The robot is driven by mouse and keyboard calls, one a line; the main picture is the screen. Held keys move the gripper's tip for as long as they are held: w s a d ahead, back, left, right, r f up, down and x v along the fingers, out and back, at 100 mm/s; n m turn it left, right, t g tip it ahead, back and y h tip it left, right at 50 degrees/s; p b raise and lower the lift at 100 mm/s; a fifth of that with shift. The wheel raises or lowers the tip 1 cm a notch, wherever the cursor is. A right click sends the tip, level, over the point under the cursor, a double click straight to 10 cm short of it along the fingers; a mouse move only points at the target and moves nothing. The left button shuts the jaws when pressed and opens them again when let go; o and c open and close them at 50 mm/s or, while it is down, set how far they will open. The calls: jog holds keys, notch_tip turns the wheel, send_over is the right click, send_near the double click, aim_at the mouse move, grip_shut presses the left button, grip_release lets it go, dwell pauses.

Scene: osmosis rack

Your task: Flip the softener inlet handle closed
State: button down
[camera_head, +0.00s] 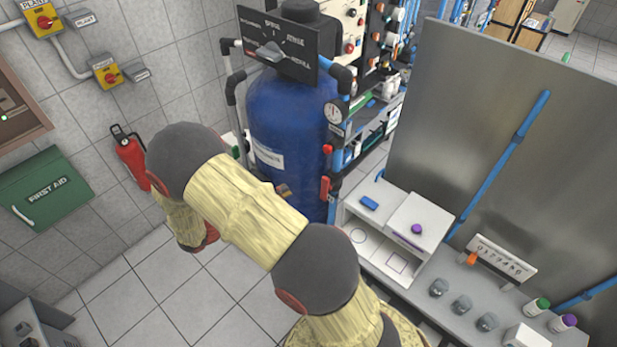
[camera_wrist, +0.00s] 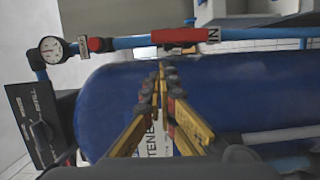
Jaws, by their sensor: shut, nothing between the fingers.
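The softener is an upright blue tank (camera_head: 287,120) with a black dial panel (camera_head: 275,52) on top. In the wrist view the tank (camera_wrist: 105,105) fills the middle. A red lever handle (camera_wrist: 180,35) lies roughly in line with a blue pipe, close to a tag reading "IN" (camera_wrist: 214,35). In the head view this handle (camera_head: 325,188) stands at the tank's right side. My gripper (camera_wrist: 161,70) is shut and empty in front of the tank, its tips pointing towards the handle, with a visible gap in the picture. In the head view my arm largely hides the gripper.
A pressure gauge (camera_wrist: 51,49) and a smaller red fitting (camera_wrist: 95,44) sit on the same pipe. A white bench (camera_head: 440,290) with jars and a steel panel (camera_head: 500,130) stand right of the tank. A fire extinguisher (camera_head: 130,160) hangs at the left wall.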

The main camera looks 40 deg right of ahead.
aim_at(324, 189)
jog(key=shift+d, duration=0.1)
jog(key=d, duration=0.3)
jog(key=s+d+p, duration=0.1)
jog(key=d, duration=0.5)
jog(key=shift+s+d, duration=0.3)
jog(key=shift+d, duration=0.1)
jog(key=shift+a, duration=0.15)
jog(key=shift+s, duration=0.1)
jog(key=shift+r+m+b, duration=0.1)
jog(key=shift+m+b, duration=0.3)
